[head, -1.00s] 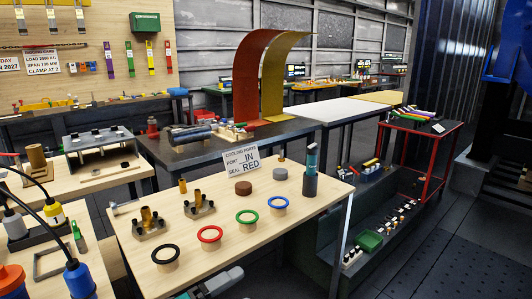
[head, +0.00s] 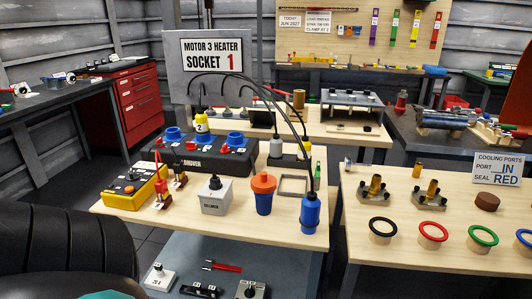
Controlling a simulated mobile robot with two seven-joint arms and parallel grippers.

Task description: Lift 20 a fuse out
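I cannot make out a fuse marked 20 A. Small parts stand on the wooden bench (head: 118,208) in the head view. Two small red-and-dark upright pieces, one (head: 161,193) and another (head: 180,180), stand beside a yellow box (head: 135,188). Behind them is a long black unit (head: 212,160) with blue round sockets. On the shelf below (head: 190,248) lie a red-handled item (head: 223,266), a white box (head: 159,277) and a grey box with a black knob (head: 251,289). A black part (head: 198,291) there is cut by the frame edge. Neither gripper is in view.
A grey box (head: 215,196), an orange-and-blue plug (head: 263,194) and a blue plug on a cable (head: 310,212) stand at the bench's front. A large black ribbed shape (head: 62,240) fills the lower left.

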